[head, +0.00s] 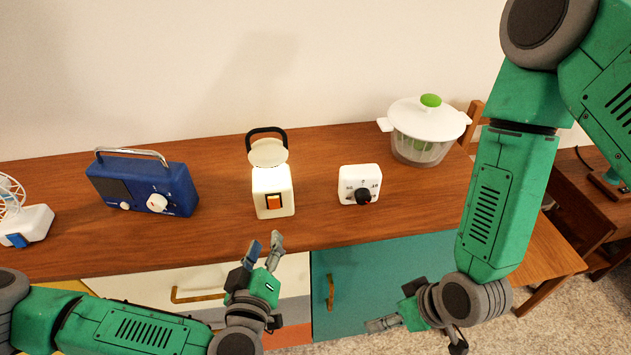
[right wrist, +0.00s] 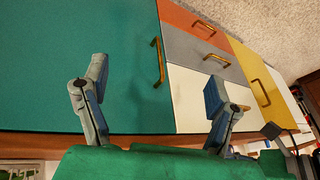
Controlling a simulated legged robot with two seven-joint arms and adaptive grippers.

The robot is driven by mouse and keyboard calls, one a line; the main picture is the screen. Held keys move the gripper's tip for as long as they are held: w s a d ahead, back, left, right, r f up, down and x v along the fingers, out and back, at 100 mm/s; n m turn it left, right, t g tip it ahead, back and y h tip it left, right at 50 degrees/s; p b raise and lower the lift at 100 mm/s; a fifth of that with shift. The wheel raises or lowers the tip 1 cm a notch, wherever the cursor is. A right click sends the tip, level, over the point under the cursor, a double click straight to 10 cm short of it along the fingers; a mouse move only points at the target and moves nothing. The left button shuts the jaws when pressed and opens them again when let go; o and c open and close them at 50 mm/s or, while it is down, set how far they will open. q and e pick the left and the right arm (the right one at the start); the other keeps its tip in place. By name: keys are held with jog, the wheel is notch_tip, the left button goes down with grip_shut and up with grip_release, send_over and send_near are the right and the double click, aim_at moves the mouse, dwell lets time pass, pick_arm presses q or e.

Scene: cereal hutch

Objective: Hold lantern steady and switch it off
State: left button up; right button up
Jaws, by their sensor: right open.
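The lantern (head: 284,200) stands upright near the middle of the wooden counter in the head view. It has a white body, a bright glowing upper part, a round cream cap and a black handle. An orange switch (head: 274,202) is on its front face. My left gripper (head: 264,241) is just in front of the counter edge, below the lantern in the picture, its fingers apart and empty, not touching it. My right gripper (head: 383,324) is lower and to the right, in front of the teal cabinet door. In the right wrist view its fingers (right wrist: 155,84) are wide apart with nothing between.
A blue radio (head: 145,186) stands left of the lantern, and a white timer with a black knob (head: 360,186) stands to its right. A white-lidded salad spinner (head: 422,130) is farther right, a small fan (head: 25,222) at far left. Drawers with handles are below the counter.

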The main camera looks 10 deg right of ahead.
jog(key=w+a+r+n+t+y, duration=0.3)
jog(key=w+a+r, duration=0.5)
jog(key=w, duration=0.4)
jog(key=n+t+y, duration=0.3)
send_near(271, 170)
jog(key=d+f, duration=0.1)
jog(key=d, duration=0.1)
jog(key=x, duration=1.4)
jog(key=shift+w+d, duration=0.15)
jog(key=shift+w, duration=0.1)
jog(key=c, duration=1.7)
jog(key=shift+o, duration=0.2)
